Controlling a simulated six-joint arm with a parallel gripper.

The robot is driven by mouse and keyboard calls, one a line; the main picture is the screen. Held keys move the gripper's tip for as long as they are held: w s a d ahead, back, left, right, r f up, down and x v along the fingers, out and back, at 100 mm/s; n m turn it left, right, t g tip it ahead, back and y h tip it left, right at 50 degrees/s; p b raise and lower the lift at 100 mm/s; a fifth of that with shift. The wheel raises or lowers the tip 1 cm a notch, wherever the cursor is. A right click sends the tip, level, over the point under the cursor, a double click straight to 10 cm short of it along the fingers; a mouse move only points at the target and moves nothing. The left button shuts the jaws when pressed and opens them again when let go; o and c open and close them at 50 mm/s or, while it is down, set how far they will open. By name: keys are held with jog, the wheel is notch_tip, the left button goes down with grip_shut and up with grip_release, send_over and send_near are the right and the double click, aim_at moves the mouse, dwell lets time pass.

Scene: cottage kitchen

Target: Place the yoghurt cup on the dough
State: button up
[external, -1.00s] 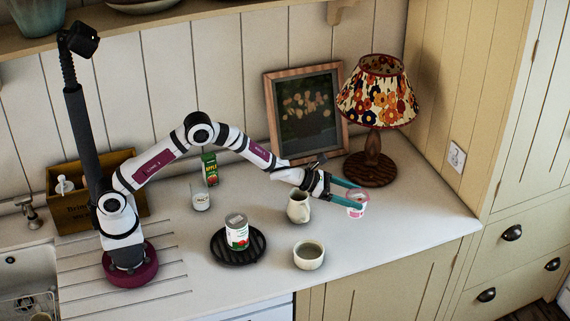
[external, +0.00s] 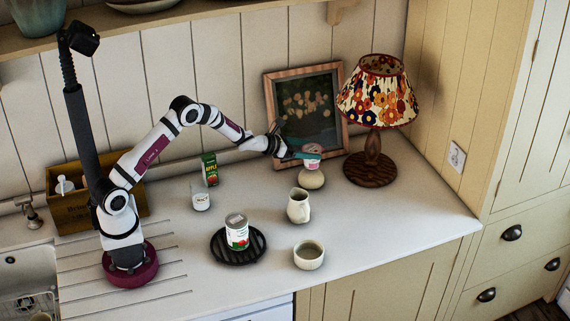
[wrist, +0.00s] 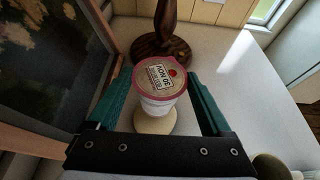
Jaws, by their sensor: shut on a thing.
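The yoghurt cup (external: 312,160) is white and pink with a printed lid. It is upright between the teal fingers of my gripper (external: 307,156), which is shut on it. In the wrist view the cup (wrist: 160,84) shows between the two fingers (wrist: 160,100). The dough (external: 312,181) is a round, pale beige lump on the worktop, directly below the cup. In the wrist view part of the dough (wrist: 155,122) shows under the cup, which hides the rest. I cannot tell whether the cup's base touches the dough.
A framed picture (external: 306,112) stands close behind my gripper. A flowered lamp (external: 374,160) is to the right. A cream jug (external: 298,207), a bowl (external: 309,255) and a tin (external: 237,232) on a black trivet (external: 222,249) are nearer the front.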

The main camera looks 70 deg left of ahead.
jog(key=shift+f, duration=0.85)
jog(key=o, duration=1.3)
jog(key=shift+f, duration=0.15)
